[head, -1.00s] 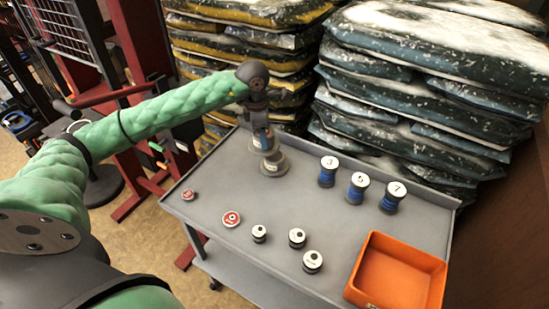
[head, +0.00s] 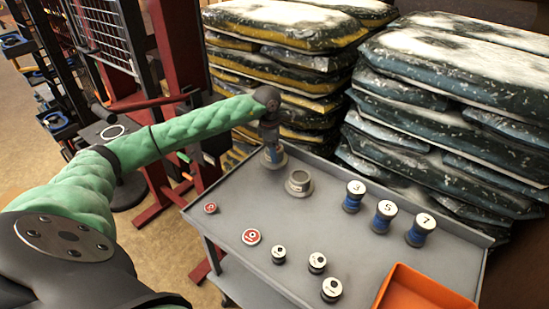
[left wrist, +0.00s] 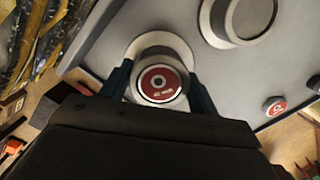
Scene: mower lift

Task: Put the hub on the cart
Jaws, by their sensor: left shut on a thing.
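My left gripper (head: 270,136) reaches over the back left corner of the grey cart (head: 335,225). It is shut on a flanged grey piece, which I take for the hub (head: 275,157). In the left wrist view the hub (left wrist: 160,55) sits between the two fingers, with a round red label on its end and a wide pale flange below. The flange is at or just above the cart top; I cannot tell if it touches. My right gripper is not in view.
A grey ring-shaped piece (head: 298,183) stands close to the right of the hub. Blue numbered spools (head: 385,216), red discs (head: 251,236), small black-and-white pieces (head: 317,262) and an orange bin (head: 420,290) occupy the cart. Stacked bags (head: 450,100) stand behind.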

